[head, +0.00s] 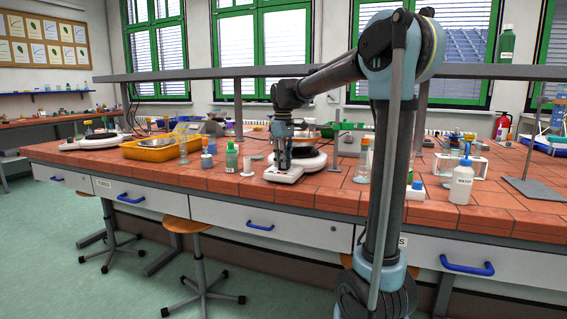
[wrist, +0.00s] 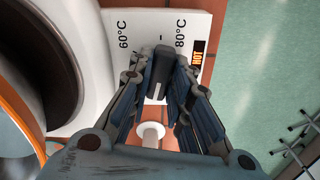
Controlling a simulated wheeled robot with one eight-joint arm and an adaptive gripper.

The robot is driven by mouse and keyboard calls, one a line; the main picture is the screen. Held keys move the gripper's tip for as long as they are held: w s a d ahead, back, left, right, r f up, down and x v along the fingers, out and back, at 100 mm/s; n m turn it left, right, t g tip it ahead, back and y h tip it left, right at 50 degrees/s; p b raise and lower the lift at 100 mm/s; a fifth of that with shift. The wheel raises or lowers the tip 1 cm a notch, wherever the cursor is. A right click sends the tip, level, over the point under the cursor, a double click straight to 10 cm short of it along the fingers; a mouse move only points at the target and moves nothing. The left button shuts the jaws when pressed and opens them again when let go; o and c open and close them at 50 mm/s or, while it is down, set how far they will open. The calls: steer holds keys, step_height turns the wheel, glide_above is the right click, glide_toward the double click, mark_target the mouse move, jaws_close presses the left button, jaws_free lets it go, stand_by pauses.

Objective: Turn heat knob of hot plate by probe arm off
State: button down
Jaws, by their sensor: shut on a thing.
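The white hot plate (head: 285,174) with a dark round top stands on the tiled bench below my gripper (head: 284,160). In the wrist view its white panel (wrist: 141,20) carries the marks 60°C and 80°C, and an orange HOT sign (wrist: 198,53) shows beside them. The dark knob (wrist: 157,84) with a pale line sits between my fingers. My gripper (wrist: 160,92) is shut on it. The fingers hide part of the knob and of the dial, so its exact setting is hard to read. I cannot clearly make out the probe arm.
A green bottle (head: 232,158) and a small white stand-like piece (head: 247,166) are left of the hot plate. A yellow tray (head: 150,154) and a second hot plate (head: 88,143) are farther left. A shelf rail (head: 205,74) runs above the bench.

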steer(key=shift+n, duration=1.1)
steer(key=c, duration=1.5)
jaws_free()
step_height(320, 180, up, 12)
steer(key=shift+w+f, duration=0.1)
